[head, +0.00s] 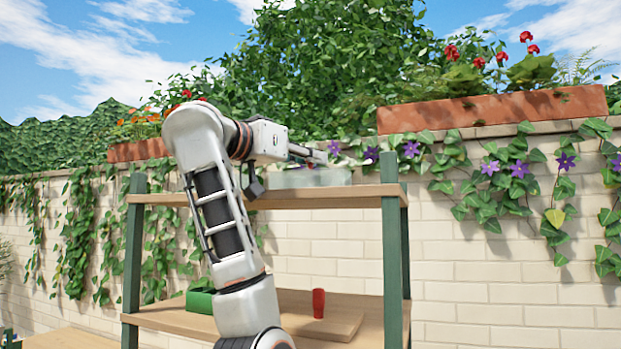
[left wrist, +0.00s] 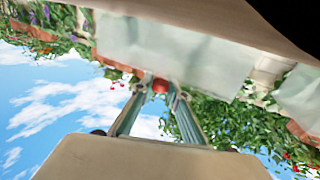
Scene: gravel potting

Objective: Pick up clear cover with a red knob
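The clear cover (head: 312,179) sits on the top shelf of the wooden rack in the head view. In the left wrist view it is a pale see-through panel (left wrist: 185,48) across the top, seen tilted. Its red knob (left wrist: 160,86) shows between my left fingertips. My left gripper (left wrist: 161,92) reaches in over the cover from the left, with its fingers on both sides of the knob and no clear gap left. In the head view the left gripper (head: 310,156) is level with the cover's top, and its tips are small there. My right gripper is not in view.
The rack's top shelf (head: 350,196) has green posts at its sides. The lower shelf holds a green tray (head: 199,301), a red cup-like object (head: 318,303) and a wooden board (head: 340,322). A brick wall (head: 480,260) with vines and planters stands behind.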

